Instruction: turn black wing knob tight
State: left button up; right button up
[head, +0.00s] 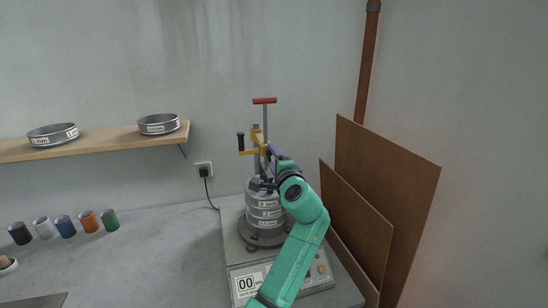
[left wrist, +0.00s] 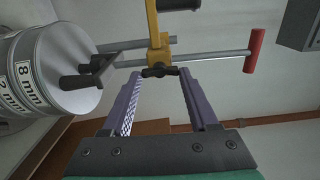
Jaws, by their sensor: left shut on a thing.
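The black wing knob (left wrist: 160,71) sits on the yellow clamp (left wrist: 153,25), which also shows in the head view (head: 251,151). My left gripper (left wrist: 160,74) has its two purple fingers on either side of the knob, shut on its wings. In the head view my left gripper (head: 270,151) reaches the clamp from the right, above the sieve stack (head: 264,208), and hides the knob. A second dark winged part (left wrist: 88,71) sits at the top of the stack, apart from my fingers. My right gripper is not in view.
The clamp rides on a metal rod with a red T-handle (head: 264,100) and has a black grip (head: 240,141). The stack stands on a shaker base (head: 240,268). Brown boards (head: 385,180) lean close on the right. Several small cups stand left; the bench (head: 150,250) between is clear.

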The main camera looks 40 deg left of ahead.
pick_arm(q)
jog(key=shift+a+r, duration=0.1)
jog(key=shift+r, duration=0.25)
jog(key=o, duration=1.3)
jog(key=shift+o, duration=0.4)
jog(key=shift+a+f, duration=0.3)
jog(key=shift+s+d+f, duration=0.1)
jog(key=shift+s+d, duration=0.05)
jog(key=shift+d, duration=0.3)
jog(key=b+v, duration=0.5)
jog(key=v, duration=0.8)
jog(key=shift+s+d, duration=0.2)
jog(key=shift+s, duration=0.05)
